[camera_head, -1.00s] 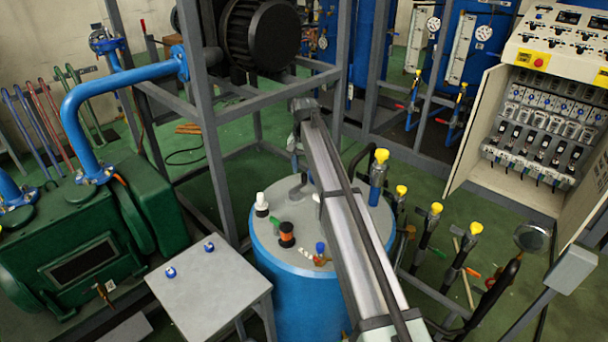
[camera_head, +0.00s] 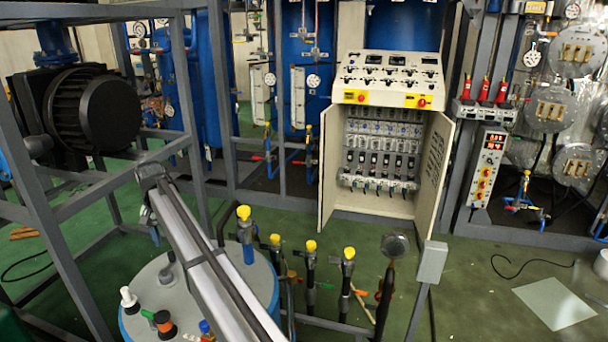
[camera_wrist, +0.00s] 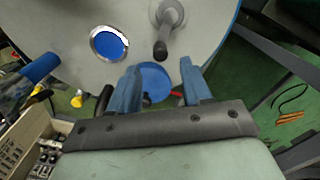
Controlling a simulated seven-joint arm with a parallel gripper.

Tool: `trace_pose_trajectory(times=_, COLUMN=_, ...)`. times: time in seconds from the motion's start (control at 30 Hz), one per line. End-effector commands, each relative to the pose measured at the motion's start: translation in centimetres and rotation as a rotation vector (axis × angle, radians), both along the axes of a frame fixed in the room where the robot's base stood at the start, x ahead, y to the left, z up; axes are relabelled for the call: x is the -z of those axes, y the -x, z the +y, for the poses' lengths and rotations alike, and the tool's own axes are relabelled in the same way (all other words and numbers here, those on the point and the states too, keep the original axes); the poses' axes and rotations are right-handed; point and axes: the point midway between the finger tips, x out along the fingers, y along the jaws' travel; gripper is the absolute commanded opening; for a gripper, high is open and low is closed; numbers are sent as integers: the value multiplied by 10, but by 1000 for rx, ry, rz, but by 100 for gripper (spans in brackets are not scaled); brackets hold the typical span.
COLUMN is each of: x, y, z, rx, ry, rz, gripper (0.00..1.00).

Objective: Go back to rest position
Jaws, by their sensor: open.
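My gripper (camera_wrist: 160,82) shows in the wrist view as two blue fingers standing apart, with nothing held between them. Beyond the fingers is the grey top (camera_wrist: 60,30) of a tank, with a round blue-filled port and a dark-tipped grey fitting (camera_wrist: 168,25). In the head view, my arm reaches from the bottom edge up over the blue tank (camera_head: 266,292); the fingers cannot be made out there. My arm hides part of the tank's lid.
Several yellow-capped valves (camera_head: 311,246) stand right of the tank. A grey frame (camera_head: 45,215) with a black motor (camera_head: 95,112) is at left. An open control cabinet (camera_head: 388,80) stands behind. Green floor at right is mostly clear, with a pale sheet (camera_head: 554,303) and a cable.

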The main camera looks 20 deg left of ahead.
Motion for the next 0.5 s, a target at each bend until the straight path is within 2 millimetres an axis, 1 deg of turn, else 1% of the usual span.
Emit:
trace_pose_trajectory(times=0.07, x=-1, y=-4, z=-2, rx=5, ry=2, rz=-4, gripper=48)
trace_pose_trajectory(times=0.17, x=-5, y=-24, z=-11, rx=30, ry=13, rz=-20, gripper=48)
trace_pose_trajectory(times=0.27, x=-14, y=-63, z=-32, rx=79, ry=38, rz=-53, gripper=48)
trace_pose_trajectory(times=0.3, x=-18, y=-82, z=-43, rx=103, ry=52, rz=-70, gripper=48)
trace_pose_trajectory(times=0.37, x=-25, y=-111, z=-62, rx=143, ry=73, rz=-97, gripper=48)
trace_pose_trajectory(times=0.4, x=-30, y=-130, z=-76, rx=170, ry=89, rz=-114, gripper=48)
trace_pose_trajectory(times=0.47, x=-37, y=-156, z=-95, rx=207, ry=111, rz=-139, gripper=48)
trace_pose_trajectory(times=0.5, x=-41, y=-173, z=-109, rx=231, ry=126, rz=-155, gripper=48)
